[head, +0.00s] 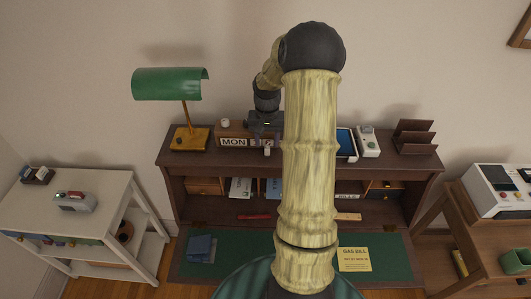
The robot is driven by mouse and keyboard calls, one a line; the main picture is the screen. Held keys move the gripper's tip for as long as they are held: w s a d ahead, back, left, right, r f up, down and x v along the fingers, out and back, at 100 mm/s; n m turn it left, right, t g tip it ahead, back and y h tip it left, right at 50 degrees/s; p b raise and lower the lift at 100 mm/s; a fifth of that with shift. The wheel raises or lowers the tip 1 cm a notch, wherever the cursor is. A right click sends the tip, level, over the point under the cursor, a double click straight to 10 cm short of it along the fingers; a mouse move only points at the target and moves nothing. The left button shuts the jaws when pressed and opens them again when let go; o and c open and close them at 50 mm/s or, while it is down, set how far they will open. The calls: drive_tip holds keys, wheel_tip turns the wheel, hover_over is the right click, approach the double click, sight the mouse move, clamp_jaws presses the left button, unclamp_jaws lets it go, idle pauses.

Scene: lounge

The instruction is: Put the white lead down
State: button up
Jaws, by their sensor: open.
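My gripper (266,132) is above the top shelf of the desk (400,160), by the right end of the day calendar (233,142). My arm hides part of that area. The gripper is small here and its fingers are hard to make out. A small white piece (267,150) shows just below it, at the shelf's front edge; I cannot tell whether this is the white lead or whether it touches the fingers. No length of white lead can be made out clearly.
A green lamp (170,84) and small white item (225,123) stand left on the shelf. Right of my arm are a blue-screened device (346,143), white device (368,142) and dark letter rack (413,138). A gas bill (354,260) lies on the green desktop.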

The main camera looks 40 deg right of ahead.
drive_tip(key=shift+f, duration=0.25)
idle(0.5)
clamp_jaws()
